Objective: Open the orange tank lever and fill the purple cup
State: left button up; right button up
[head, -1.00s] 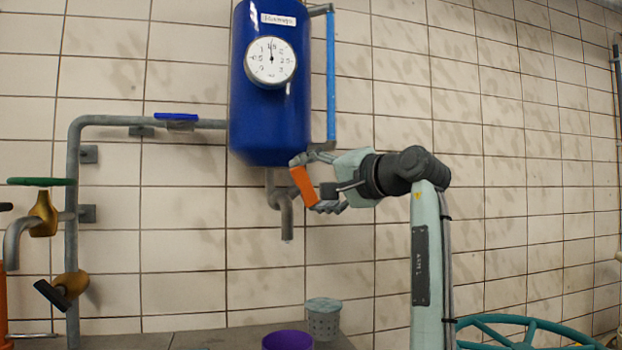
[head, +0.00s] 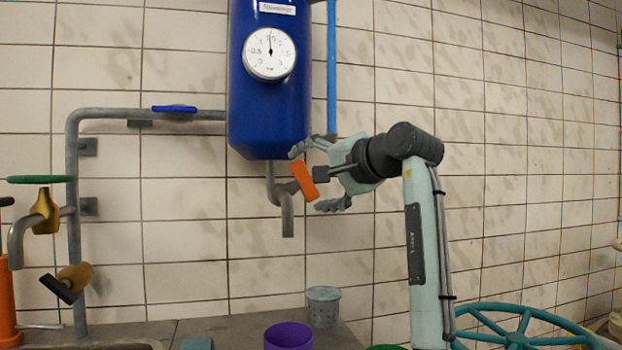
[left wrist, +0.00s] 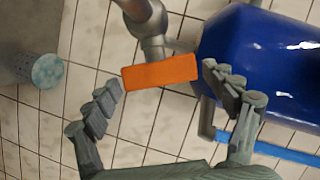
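The orange lever (head: 304,180) tilts beside the grey outlet pipe (head: 287,215) under the blue tank (head: 268,115). My left gripper (head: 322,176) is open, its fingers spread above and below the lever. In the left wrist view the lever (left wrist: 160,72) lies across the gap between the fingertips (left wrist: 163,78), close to both; I cannot tell whether they touch it. The purple cup (head: 288,337) stands on the grey surface below the outlet, its lower part cut off by the frame. No liquid shows at the outlet. My right gripper is not in view.
A grey perforated container (head: 323,307) stands behind the cup to the right; it also shows in the left wrist view (left wrist: 47,71). A teal wheel (head: 520,330) is at lower right. Pipes with a blue handle (head: 174,109) and a brass tap (head: 46,212) are at left.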

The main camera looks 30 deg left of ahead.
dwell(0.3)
pick_arm(q)
jog(key=v, duration=1.2)
